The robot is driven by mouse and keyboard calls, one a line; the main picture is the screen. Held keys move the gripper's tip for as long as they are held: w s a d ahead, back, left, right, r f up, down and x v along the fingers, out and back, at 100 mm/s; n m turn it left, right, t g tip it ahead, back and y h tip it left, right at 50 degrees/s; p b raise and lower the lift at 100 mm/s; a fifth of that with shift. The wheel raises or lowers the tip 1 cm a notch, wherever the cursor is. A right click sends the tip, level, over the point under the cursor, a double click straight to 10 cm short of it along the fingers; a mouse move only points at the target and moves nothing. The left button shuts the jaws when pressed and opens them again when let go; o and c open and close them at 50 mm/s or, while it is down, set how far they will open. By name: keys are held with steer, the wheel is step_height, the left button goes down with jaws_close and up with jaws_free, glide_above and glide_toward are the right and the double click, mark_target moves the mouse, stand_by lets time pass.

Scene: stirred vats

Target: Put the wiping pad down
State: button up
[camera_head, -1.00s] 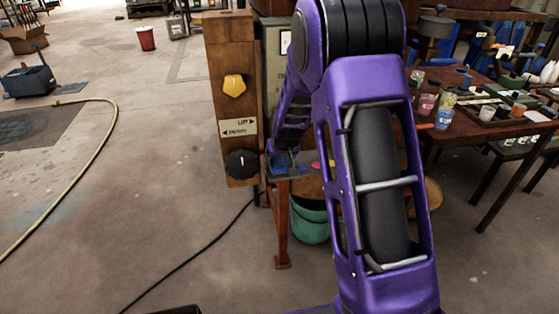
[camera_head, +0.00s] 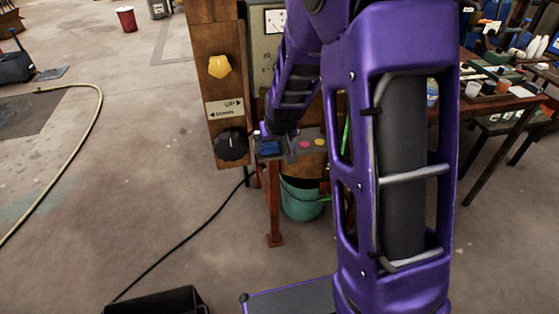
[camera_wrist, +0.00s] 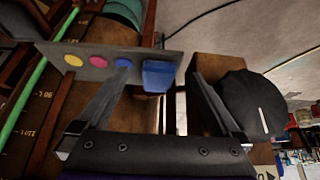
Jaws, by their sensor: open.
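A blue block, which looks like the wiping pad (camera_wrist: 158,76), rests on a narrow grey shelf (camera_wrist: 105,62) marked with yellow, pink and blue dots. In the wrist view it sits at the shelf's end, beside the blue dot. My gripper (camera_wrist: 158,88) is open, with one finger to each side of the pad and gaps showing between. In the head view, the pad (camera_head: 268,147) shows small and partly covered at the left of the shelf, just under my wrist. My fingers are hard to make out there.
A wooden post with a yellow knob (camera_head: 219,67), an UP/DOWN plate (camera_head: 224,108) and a black knob (camera_head: 231,145) stands left of the shelf. In the wrist view the black knob (camera_wrist: 252,104) is close to my right finger. A teal bucket (camera_head: 302,200) stands below.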

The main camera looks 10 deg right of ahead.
steer(key=s, duration=0.7)
stand_by(0.3)
